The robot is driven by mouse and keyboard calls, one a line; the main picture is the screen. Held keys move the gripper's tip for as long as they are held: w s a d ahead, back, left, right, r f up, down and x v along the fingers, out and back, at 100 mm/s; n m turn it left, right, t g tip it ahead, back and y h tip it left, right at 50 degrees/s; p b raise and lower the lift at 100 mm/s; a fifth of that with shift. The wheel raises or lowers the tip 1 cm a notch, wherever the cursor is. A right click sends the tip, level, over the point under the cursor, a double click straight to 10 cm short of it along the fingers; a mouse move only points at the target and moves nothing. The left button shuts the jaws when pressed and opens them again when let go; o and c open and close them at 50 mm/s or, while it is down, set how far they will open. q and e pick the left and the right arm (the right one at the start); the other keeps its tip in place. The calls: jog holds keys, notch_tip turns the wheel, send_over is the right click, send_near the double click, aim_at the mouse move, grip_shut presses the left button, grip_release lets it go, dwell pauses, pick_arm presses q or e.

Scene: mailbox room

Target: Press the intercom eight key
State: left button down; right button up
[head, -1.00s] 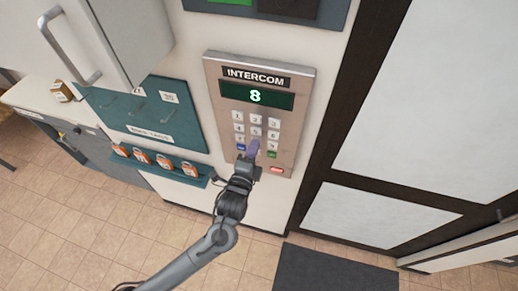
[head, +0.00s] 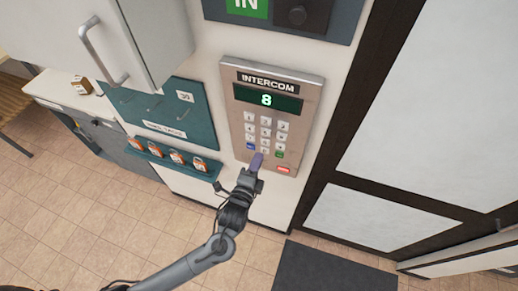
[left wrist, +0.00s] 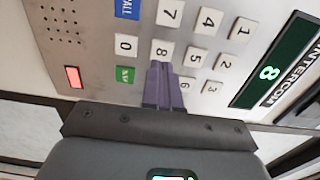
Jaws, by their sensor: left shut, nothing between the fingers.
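The intercom (head: 313,100) is a metal panel on the wall with a keypad. Its green display (head: 267,98) reads 8, and the display also shows in the left wrist view (left wrist: 272,66). The eight key (left wrist: 163,48) is a white key between the 7 and 9 rows of keys, just beyond my fingertips in the left wrist view. My left gripper (head: 257,158) is shut and empty, its purple fingers pointing at the lower keypad. In the left wrist view its fingertips (left wrist: 160,66) overlap the near edge of the eight key; I cannot tell whether they touch it. My right gripper is out of view.
A blue call key (left wrist: 127,8), a zero key (left wrist: 125,47) and a green key (left wrist: 124,75) lie beside the eight key. A dark-framed door (head: 400,215) stands to the right.

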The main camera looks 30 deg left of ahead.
pick_arm(q)
jog(key=s+d+b, duration=0.1)
jog(key=s, duration=0.7)
jog(key=shift+s, duration=0.4)
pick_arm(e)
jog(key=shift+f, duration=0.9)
